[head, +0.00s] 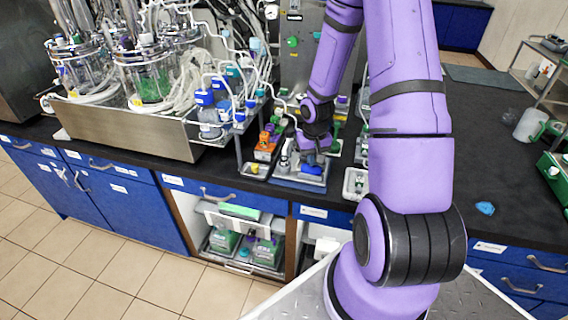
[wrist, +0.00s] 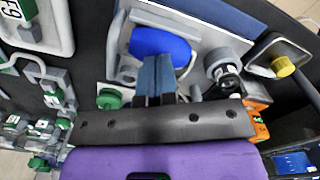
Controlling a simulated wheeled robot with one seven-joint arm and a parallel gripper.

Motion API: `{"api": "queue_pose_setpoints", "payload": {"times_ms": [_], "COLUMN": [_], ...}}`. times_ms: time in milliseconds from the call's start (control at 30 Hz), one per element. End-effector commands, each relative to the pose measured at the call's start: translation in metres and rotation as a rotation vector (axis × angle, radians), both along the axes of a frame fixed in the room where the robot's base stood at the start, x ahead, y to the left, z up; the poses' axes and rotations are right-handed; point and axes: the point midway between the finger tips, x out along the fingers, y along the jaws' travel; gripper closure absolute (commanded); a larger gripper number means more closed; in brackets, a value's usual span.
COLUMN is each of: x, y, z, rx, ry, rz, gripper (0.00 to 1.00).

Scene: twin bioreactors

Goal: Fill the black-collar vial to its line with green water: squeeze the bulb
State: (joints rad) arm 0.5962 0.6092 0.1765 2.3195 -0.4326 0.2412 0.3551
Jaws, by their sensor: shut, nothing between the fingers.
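A blue bulb (wrist: 158,44) lies on a grey station at the top middle of the wrist view. In the head view the blue bulb (head: 312,170) shows at the front of a small tray (head: 300,182) near the counter's front edge. My gripper (wrist: 156,72) is shut, with its fingertips over the near edge of the bulb and nothing between them. I cannot tell whether they touch it. A grey round piece with a black ring (wrist: 224,68), possibly the black-collar vial, stands right of the bulb. Its fill line and liquid level cannot be made out.
A glass vessel with green liquid (head: 150,85) stands in the metal tub (head: 130,128) at left. An orange block (head: 265,148) sits left of the station, and a pale tray (head: 354,184) right of it. The dark counter (head: 480,160) at right is mostly clear.

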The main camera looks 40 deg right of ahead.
Motion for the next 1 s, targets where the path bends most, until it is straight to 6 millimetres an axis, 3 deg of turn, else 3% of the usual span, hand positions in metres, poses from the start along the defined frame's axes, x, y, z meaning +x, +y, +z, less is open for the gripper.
{"api": "queue_pose_setpoints", "payload": {"times_ms": [1000], "x": [0.000], "y": [0.000], "z": [-0.015], "rx": [0.000], "ry": [0.000], "rz": [-0.001], "gripper": [1.00]}}
